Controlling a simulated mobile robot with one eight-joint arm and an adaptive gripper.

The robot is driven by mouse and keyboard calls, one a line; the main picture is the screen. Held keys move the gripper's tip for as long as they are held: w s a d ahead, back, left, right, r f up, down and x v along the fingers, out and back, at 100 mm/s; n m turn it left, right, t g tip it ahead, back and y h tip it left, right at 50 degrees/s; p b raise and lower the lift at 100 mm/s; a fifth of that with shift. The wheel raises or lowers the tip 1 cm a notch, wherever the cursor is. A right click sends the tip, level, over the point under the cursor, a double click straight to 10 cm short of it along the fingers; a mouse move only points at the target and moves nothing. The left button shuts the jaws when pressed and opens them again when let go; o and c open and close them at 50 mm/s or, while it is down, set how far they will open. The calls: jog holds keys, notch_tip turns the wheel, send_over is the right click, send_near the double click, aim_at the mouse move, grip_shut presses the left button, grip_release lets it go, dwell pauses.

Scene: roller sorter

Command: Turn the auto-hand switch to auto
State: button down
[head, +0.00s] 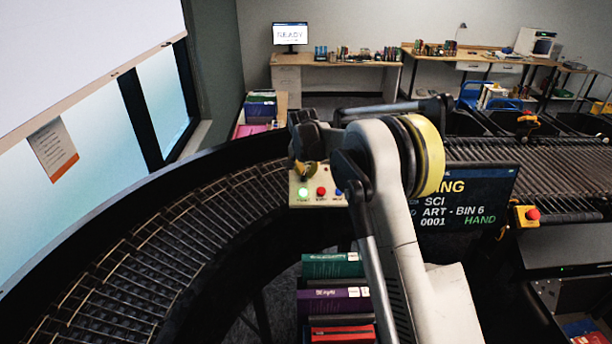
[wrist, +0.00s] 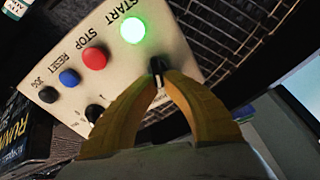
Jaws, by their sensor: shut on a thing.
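The cream control panel (wrist: 115,62) shows a lit green START button (wrist: 132,30), a red STOP button (wrist: 95,58), a blue RESET button (wrist: 69,77) and a black button (wrist: 48,94). My gripper (wrist: 165,80), with yellow fingers, is shut on a small black rotary switch (wrist: 157,64) near the panel's edge, by the green button. In the head view, my gripper (head: 304,170) is over the panel (head: 318,195).
A status screen (head: 465,200) right of my arm reads ART - BIN 6 and HAND in green. The curved roller conveyor (head: 165,255) runs left of the panel. Books (head: 333,295) are stacked below it. A yellow box with a red button (head: 528,215) stands at the right.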

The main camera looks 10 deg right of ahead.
jog(key=n+b, duration=0.1)
jog(key=n, duration=0.1)
jog(key=n+b, duration=0.2)
jog(key=n, duration=0.1)
jog(key=shift+w+a+f+b, duration=0.1)
jog(key=shift+a+f+b, duration=0.05)
jog(key=shift+a+b, duration=0.2)
jog(key=shift+a+n+y+b, duration=0.2)
jog(key=shift+n+b, duration=0.25)
jog(key=shift+n, duration=0.8)
jog(key=shift+a+n+y+b, duration=0.2)
jog(key=shift+n+b, duration=0.2)
jog(key=shift+n, duration=0.85)
jog(key=c, duration=1.5)
grip_release()
jog(key=v, duration=1.2)
